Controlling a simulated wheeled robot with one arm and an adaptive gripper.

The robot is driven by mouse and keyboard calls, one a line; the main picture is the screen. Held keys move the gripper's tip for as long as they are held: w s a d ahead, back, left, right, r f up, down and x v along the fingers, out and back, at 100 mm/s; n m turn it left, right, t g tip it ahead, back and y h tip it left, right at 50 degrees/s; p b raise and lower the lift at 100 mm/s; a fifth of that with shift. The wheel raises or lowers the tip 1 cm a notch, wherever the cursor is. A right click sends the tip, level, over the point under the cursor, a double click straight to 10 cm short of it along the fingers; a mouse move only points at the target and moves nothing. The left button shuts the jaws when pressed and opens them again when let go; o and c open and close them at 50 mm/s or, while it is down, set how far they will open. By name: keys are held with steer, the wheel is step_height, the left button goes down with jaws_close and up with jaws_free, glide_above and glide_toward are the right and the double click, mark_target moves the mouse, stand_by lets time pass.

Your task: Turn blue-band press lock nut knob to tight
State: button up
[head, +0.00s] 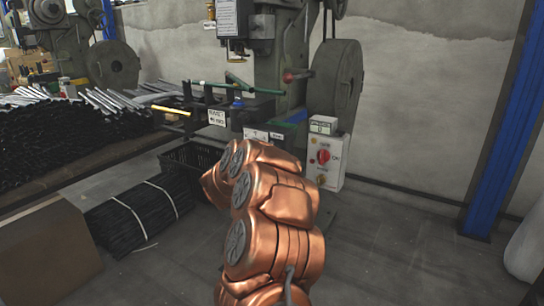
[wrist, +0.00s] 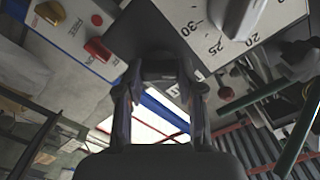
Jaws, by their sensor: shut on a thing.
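The press (head: 285,65) is a green machine with a large flywheel at the back; a blue band (head: 294,117) shows low on its front. In the wrist view, my gripper (wrist: 160,75) has its two fingers shut on a dark grey piece (wrist: 157,42), which I take for the lock nut knob. Its marks and turn position cannot be read. In the head view, my copper arm hides the gripper and the knob.
A control box (head: 325,155) with a red switch stands right of the press; it shows at upper left in the wrist view (wrist: 75,35). A green rod (wrist: 255,97) and bars are at right. Dark tubes (head: 60,125) lie left. The floor at right is clear up to a blue post (head: 497,125).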

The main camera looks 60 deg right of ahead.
steer(key=m+b, duration=0.3)
steer(key=m, duration=0.2)
steer(key=m+b, duration=0.2)
steer(key=m, duration=0.1)
steer(key=shift+s+f+b, duration=0.1)
steer(key=shift+f+b, duration=0.2)
steer(key=shift+m+b, duration=0.45)
steer(key=shift+m, duration=0.45)
steer(key=shift+r, duration=0.1)
steer(key=o, duration=1.1)
steer(key=shift+o, duration=0.2)
steer(key=shift+a, duration=0.15)
steer(key=a, duration=1.1)
steer(key=shift+s+a, duration=0.3)
steer(key=shift+a, duration=0.05)
